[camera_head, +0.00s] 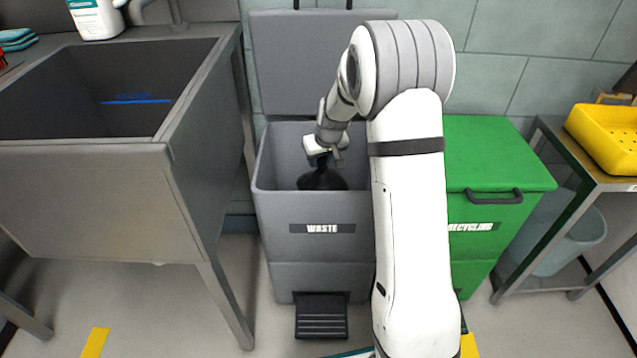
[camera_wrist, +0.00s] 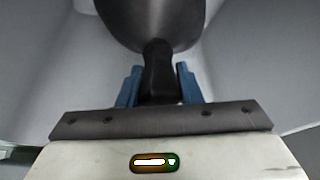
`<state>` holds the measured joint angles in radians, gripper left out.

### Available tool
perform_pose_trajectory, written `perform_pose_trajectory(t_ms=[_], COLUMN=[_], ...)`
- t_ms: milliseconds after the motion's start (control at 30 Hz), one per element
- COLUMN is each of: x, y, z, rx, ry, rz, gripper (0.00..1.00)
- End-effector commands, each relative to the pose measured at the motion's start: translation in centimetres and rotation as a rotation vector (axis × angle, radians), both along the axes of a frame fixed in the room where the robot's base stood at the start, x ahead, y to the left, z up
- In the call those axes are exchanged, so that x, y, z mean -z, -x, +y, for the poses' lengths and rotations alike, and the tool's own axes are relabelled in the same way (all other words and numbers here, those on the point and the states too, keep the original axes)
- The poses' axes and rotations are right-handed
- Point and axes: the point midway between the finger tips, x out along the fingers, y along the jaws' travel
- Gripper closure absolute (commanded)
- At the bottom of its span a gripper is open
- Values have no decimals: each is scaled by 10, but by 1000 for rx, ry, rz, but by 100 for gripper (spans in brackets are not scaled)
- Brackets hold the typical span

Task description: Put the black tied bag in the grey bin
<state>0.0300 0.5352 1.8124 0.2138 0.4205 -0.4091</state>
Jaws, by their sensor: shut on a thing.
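The grey bin (camera_head: 275,215) stands in the middle of the head view, with a "WASTE" label on its front and its lid (camera_head: 290,60) raised against the wall. My gripper (camera_head: 324,160) points down into the bin's open mouth. It is shut on the neck of the black tied bag (camera_head: 322,180), which hangs below it inside the opening. In the wrist view the bag (camera_wrist: 150,20) bulges beyond the blue fingertips (camera_wrist: 158,85), with pale bin walls around it. The bin's floor is hidden.
A green recycling bin (camera_head: 500,160) with its lid shut stands to the right, partly behind my arm. A steel sink (camera_head: 90,200) is at the left. A rack with a yellow tray (camera_head: 607,135) is at the far right. A black pedal (camera_head: 321,315) sits at the grey bin's foot.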

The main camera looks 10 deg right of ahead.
Motion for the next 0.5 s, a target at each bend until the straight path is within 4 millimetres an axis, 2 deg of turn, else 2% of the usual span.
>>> perform_pose_trajectory(t_ms=[300,500], x=[46,49], y=[-1,-1], z=[-1,-1], rx=[1,1], ry=[0,1], rz=[-2,-4], gripper=[100,100])
